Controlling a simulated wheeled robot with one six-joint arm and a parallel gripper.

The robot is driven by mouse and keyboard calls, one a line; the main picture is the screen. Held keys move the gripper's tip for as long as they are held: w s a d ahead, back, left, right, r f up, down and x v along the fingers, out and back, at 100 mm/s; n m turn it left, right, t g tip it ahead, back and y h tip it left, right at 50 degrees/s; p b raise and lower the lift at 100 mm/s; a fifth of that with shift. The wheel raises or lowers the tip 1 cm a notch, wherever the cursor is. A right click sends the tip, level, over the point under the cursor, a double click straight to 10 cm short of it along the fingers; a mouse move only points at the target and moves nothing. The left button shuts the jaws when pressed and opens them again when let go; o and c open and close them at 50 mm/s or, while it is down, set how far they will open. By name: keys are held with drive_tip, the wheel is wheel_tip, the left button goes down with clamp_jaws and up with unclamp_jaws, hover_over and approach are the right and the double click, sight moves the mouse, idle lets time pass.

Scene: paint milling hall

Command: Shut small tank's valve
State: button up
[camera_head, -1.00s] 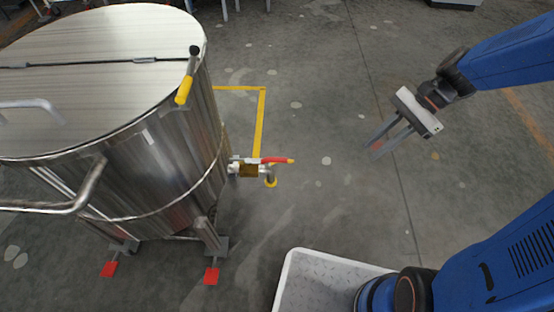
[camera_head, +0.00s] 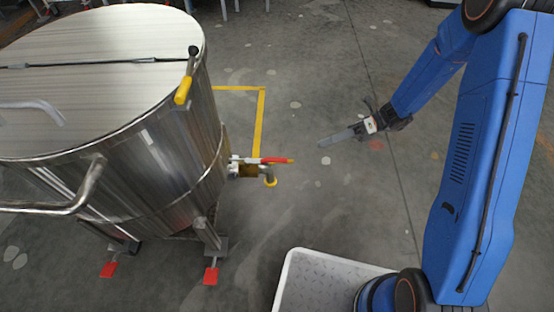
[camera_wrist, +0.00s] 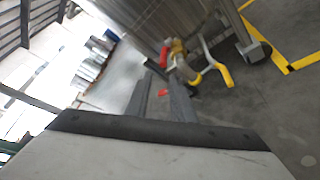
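The steel tank (camera_head: 150,150) stands at the left of the head view, its side also at the top of the wrist view (camera_wrist: 170,18). Its valve (camera_head: 246,170) sticks out to the right low on the wall. The valve also shows in the wrist view (camera_wrist: 180,60), just beyond my fingertips. My gripper (camera_head: 323,143) is to the right of the lever, apart from it. In the wrist view its two fingers (camera_wrist: 160,85) are spread with nothing between them.
A yellow-handled lever (camera_head: 184,90) is on the tank's lid rim. A bent tube handle (camera_head: 75,200) sticks out at left. Feet with red pads (camera_head: 211,275) stand on the floor. The floor (camera_head: 310,215) around the valve is clear. Yellow lines (camera_head: 260,125) mark it.

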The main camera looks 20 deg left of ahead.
drive_tip(key=f, duration=0.1)
approach(277, 160)
drive_tip(key=shift+m+y, duration=0.3)
drive_tip(key=shift+m, duration=0.1)
drive_tip(key=x, duration=0.6)
drive_tip(key=f+x, duration=0.1)
drive_tip(key=x, duration=0.3)
drive_tip(key=shift+w+f, duration=0.1)
drive_tip(key=shift+w, duration=0.15)
clamp_jaws()
